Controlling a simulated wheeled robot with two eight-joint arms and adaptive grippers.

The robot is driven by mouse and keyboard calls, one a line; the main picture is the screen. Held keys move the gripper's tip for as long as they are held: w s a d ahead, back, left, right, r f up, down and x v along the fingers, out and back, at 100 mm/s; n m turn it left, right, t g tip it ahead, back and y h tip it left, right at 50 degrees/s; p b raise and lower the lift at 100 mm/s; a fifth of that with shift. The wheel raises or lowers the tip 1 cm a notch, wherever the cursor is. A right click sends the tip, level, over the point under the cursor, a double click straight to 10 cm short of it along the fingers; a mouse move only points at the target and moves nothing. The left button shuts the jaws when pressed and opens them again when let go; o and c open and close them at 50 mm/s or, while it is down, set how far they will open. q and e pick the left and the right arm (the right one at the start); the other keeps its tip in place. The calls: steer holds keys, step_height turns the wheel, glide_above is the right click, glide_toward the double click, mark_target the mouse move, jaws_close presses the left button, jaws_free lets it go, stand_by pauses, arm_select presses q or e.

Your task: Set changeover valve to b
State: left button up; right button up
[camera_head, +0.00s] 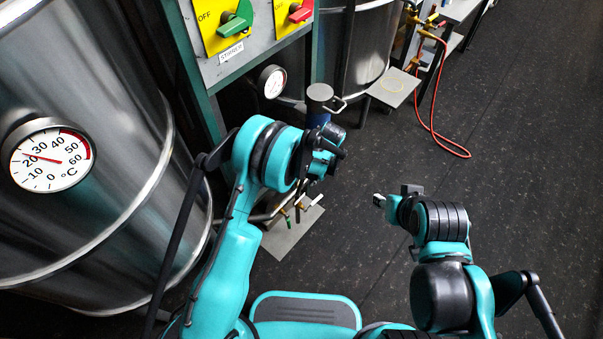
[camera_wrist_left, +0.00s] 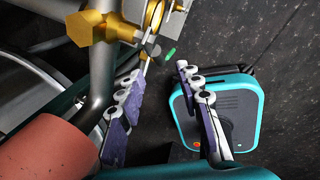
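Brass valve fittings on grey pipes (camera_wrist_left: 100,28) show at the upper left of the left wrist view, with a small green-tipped part (camera_wrist_left: 170,54) beside them. In the head view, small handles with green (camera_head: 289,222) and white tips stand low over a grey floor plate (camera_head: 288,238). I cannot tell which one is the changeover valve, and no letter b is legible. My left gripper (camera_head: 318,178) is just above these handles; in its wrist view the fingers (camera_wrist_left: 165,108) are apart with nothing between them. My right gripper (camera_head: 380,200) hangs over bare floor, its fingers too small to read.
A steel tank with a dial (camera_head: 50,158) stands at the left. A panel with green (camera_head: 235,20) and red (camera_head: 301,11) switches is at the top. A red hose (camera_head: 437,115) lies back right. Floor at right is clear.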

mark_target(300, 186)
arm_select(q)
steer(key=shift+w+f, duration=0.15)
steer(key=shift+w, duration=0.15)
steer(key=b+x, duration=0.3)
steer(key=x, duration=0.4)
steer(key=shift+a+f, duration=0.15)
steer(key=shift+s, duration=0.1)
jaws_close()
